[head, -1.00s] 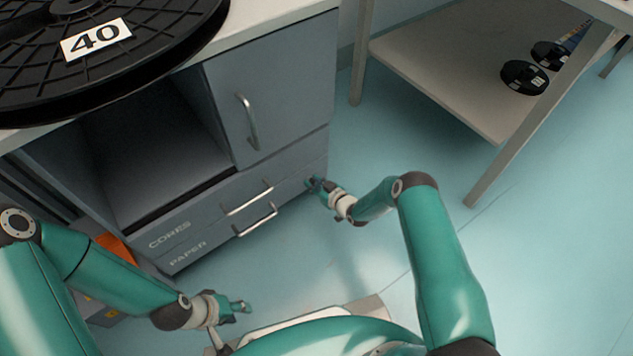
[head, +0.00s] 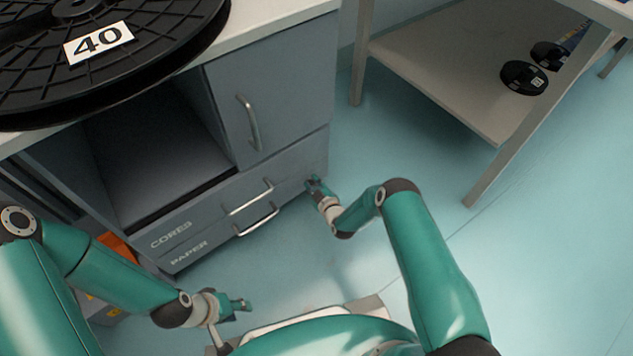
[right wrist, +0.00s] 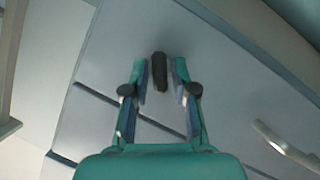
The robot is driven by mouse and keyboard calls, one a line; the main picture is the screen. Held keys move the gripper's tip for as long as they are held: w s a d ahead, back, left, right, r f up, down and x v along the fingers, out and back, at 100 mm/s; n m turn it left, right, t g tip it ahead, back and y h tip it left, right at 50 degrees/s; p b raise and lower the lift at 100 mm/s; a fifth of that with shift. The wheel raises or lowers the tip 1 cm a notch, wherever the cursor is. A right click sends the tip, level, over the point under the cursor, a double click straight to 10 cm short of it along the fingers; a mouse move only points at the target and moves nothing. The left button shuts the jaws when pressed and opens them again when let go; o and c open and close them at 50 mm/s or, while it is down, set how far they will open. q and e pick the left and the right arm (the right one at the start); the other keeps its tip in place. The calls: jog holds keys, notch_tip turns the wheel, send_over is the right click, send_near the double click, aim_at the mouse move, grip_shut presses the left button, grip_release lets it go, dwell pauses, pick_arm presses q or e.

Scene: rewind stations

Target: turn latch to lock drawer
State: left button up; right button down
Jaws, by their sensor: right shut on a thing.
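The grey cabinet has a drawer front labelled CORES (head: 200,223) above one labelled PAPER (head: 218,241), and both look closed in the head view. A small dark latch (right wrist: 159,72) stands out from the grey front in the right wrist view. My right gripper (head: 313,184) is at the right end of the drawer fronts, with its fingers (right wrist: 160,88) shut on the latch, one on each side. The fingers hide the latch in the head view. My left gripper (head: 243,305) is low and away from the cabinet, near my base; its jaw gap is too small to judge.
Bar handles (head: 250,197) stick out from the drawers, left of my right gripper. A cabinet door (head: 285,90) with a handle is above. A large black reel marked 40 (head: 140,45) lies on top. A table with a low shelf (head: 440,70) stands right; floor between is clear.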

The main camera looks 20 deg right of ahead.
jog(key=shift+f+n+t+h+b, duration=0.1)
jog(key=shift+n+t+h+b, duration=0.2)
jog(key=shift+n+t+h, duration=0.5)
jog(key=shift+f+n+b, duration=0.15)
jog(key=shift+n+b, duration=0.4)
jog(key=shift+n, duration=0.65)
jog(key=n+t+b, duration=0.1)
jog(key=n, duration=0.1)
jog(key=n+t+h+b, duration=0.1)
jog(key=n+b, duration=0.1)
jog(key=n, duration=0.1)
jog(key=shift+a+f, duration=0.2)
jog(key=shift+a, duration=0.1)
jog(key=c, duration=1.2)
grip_release()
jog(key=shift+o, duration=0.2)
jog(key=shift+s, duration=0.2)
jog(key=s, duration=1.1)
jog(key=shift+s+a, duration=0.25)
jog(key=shift+s, duration=0.1)
